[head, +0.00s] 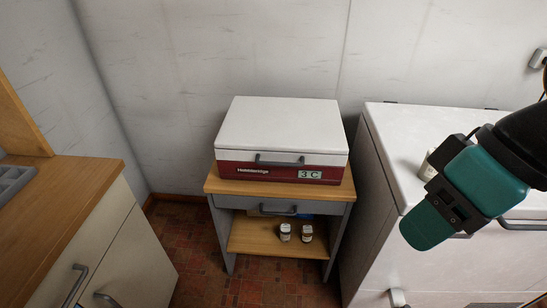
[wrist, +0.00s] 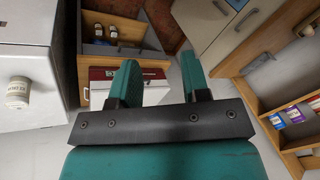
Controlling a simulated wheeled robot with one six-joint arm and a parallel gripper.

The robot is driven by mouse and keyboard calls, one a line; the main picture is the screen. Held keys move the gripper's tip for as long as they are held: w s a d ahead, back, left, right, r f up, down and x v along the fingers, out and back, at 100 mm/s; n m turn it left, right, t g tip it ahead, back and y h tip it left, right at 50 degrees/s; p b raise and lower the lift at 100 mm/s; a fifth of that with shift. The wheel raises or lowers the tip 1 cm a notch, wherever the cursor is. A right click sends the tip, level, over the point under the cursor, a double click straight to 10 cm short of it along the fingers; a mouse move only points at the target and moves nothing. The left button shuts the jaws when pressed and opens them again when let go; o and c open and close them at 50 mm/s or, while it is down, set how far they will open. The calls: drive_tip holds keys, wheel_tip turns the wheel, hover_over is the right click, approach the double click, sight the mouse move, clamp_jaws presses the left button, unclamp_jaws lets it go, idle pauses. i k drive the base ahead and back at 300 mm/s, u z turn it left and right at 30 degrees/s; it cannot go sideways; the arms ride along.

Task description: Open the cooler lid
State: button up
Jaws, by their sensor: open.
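The cooler has a red body (head: 235,171) and a white lid (head: 285,122); it sits on a small wooden stand. The lid lies flat and closed, with a grey bar handle (head: 279,161) on its front edge. My gripper (head: 424,230) is at the right, in front of the white chest, well apart from the cooler. In the wrist view the two teal fingers of my gripper (wrist: 160,68) are spread apart with nothing between them. Part of the cooler's red body (wrist: 101,73) shows there beyond the left finger, which hides some of it.
The stand (head: 345,187) has a grey drawer and two small jars (head: 285,232) on its lower shelf. A white chest (head: 385,165) stands close at the right, with a white jar (wrist: 17,91) on top. A wooden-topped cabinet (head: 95,180) is at the left. Floor between is free.

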sight(272, 131)
drive_tip(key=k, duration=1)
drive_tip(key=u, duration=1.2)
drive_tip(key=i, duration=1.2)
drive_tip(key=z, duration=1.2)
